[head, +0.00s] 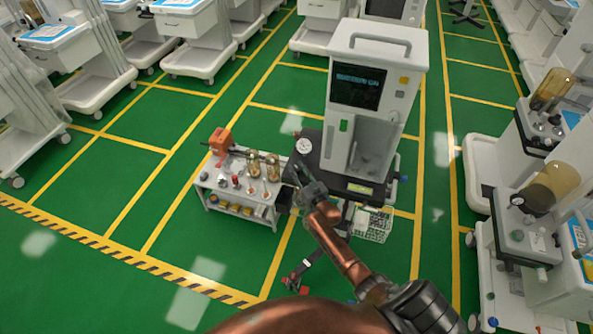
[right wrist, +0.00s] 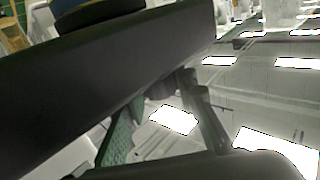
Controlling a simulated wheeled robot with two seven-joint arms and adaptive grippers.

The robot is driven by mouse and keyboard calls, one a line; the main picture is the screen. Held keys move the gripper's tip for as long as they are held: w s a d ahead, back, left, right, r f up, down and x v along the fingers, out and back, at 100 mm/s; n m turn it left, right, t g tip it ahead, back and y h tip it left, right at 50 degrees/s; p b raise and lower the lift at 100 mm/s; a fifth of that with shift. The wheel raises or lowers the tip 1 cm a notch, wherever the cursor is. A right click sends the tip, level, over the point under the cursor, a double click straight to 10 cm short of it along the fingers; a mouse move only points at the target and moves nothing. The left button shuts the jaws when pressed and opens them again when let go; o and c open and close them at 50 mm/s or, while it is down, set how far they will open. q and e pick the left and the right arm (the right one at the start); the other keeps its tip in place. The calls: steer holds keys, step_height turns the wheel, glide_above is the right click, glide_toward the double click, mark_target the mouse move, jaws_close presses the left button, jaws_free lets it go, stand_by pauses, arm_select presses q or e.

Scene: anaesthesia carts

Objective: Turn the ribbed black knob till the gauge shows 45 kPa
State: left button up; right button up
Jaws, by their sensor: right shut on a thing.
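A white anaesthesia cart (head: 400,72) stands ahead with a black shelf (head: 330,172) along its front. The round white gauge (head: 303,146) sits at the shelf's left end; its needle and reading are too small to tell. My right gripper (head: 301,178) is at the shelf's left front edge, just below the gauge, and is shut on the ribbed black knob. The knob is hidden by the gripper in the head view. In the right wrist view my fingers (right wrist: 160,125) reach up to the underside of a dark slab, and the knob cannot be clearly made out. My left gripper is not in view.
A small white table (head: 212,190) with an orange device (head: 220,141), amber jars (head: 272,167) and small parts stands left of the cart. A white wire basket (head: 373,225) is right of my arm. More carts line both sides; the green floor in front is mostly clear.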

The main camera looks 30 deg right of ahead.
steer(key=shift+a+r+m+h+p, duration=0.1)
steer(key=shift+a+m+h+p, duration=0.15)
steer(key=shift+m+h+p, duration=0.25)
steer(key=m+h+p, duration=0.1)
steer(key=h+p, duration=0.1)
steer(key=shift+w+m+g+h, duration=0.1)
steer(key=shift+m+g+h, duration=0.2)
steer(key=shift+h, duration=0.1)
steer(key=shift+a+m+g+h+p, duration=0.1)
steer(key=shift+m+g+h+p, duration=0.4)
steer(key=shift+h, duration=0.7)
steer(key=shift+m+g+h, duration=0.3)
steer(key=shift+m+h, duration=0.2)
steer(key=shift+m, duration=0.2)
steer(key=m+h, duration=0.1)
steer(key=g+h+b, duration=0.1)
steer(key=m+g+h+b, duration=0.1)
steer(key=shift+w+f+m+h, duration=0.1)
steer(key=shift+f+m+h, duration=0.15)
steer(key=shift+m+h, duration=0.05)
steer(key=m+g+h+b, duration=0.2)
steer(key=g+h+b, duration=0.1)
steer(key=shift+f+m+g, duration=0.1)
steer(key=shift+m+g, duration=0.3)
steer(key=shift+d+m+g+h+b, duration=0.2)
steer(key=shift+m+g+h+b, duration=0.3)
steer(key=shift+g+b, duration=0.45)
steer(key=shift+r+m+b, duration=0.2)
steer(key=shift+m+b, duration=0.1)
